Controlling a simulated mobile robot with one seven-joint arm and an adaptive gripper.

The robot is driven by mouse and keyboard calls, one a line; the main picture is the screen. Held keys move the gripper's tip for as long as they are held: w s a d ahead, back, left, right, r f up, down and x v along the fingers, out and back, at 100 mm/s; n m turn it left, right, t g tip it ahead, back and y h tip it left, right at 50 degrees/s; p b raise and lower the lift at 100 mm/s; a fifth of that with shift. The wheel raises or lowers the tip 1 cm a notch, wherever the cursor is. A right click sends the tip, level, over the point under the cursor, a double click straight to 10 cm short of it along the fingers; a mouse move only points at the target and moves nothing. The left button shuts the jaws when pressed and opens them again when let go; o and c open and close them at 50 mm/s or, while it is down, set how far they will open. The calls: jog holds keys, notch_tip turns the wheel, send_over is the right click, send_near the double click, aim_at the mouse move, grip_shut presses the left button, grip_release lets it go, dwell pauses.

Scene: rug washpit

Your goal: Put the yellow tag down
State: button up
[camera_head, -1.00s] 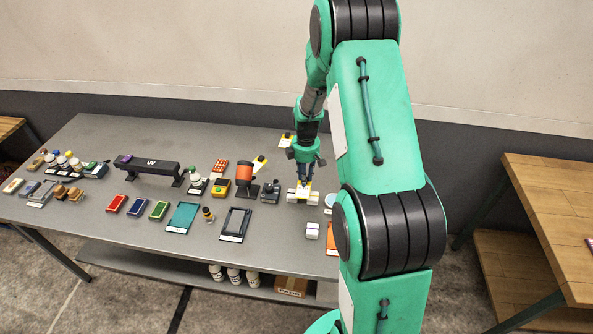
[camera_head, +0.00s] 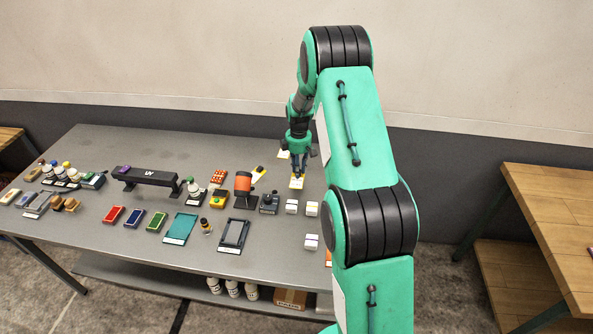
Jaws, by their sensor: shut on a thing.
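The yellow tag (camera_head: 297,183), a small white and yellow piece, is at the tips of my gripper (camera_head: 298,174). My gripper points down and is shut on it, over the back right part of the grey table (camera_head: 270,268). I cannot tell whether the tag touches the table top or hangs just above it. The fingers are small here and partly cover the tag. Two similar yellow and white pieces lie nearby, one (camera_head: 283,154) behind my gripper and one (camera_head: 259,172) to its left.
Small white blocks (camera_head: 292,207) stand just in front of my gripper. A black UV lamp (camera_head: 147,180) stands further left. My arm hides the table's right end.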

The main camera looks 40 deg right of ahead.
jog(key=shift+w+d+f, duration=0.1)
jog(key=shift+w+d, duration=0.25)
jog(key=shift+w, duration=0.3)
jog(key=shift+w+d+f, duration=0.1)
jog(key=shift+w+d, duration=0.2)
jog(key=shift+w, duration=0.4)
jog(key=shift+w+d, duration=0.35)
jog(key=shift+w, duration=0.3)
jog(key=shift+f+b, duration=0.5)
jog(key=shift+f, duration=1.25)
jog(key=shift+c, duration=0.2)
jog(key=shift+f, duration=0.1)
jog(key=o, duration=0.8)
jog(key=shift+o, duration=0.2)
notch_tip(320, 180, up, 12)
jog(key=p, duration=0.1)
jog(key=shift+p, duration=0.35)
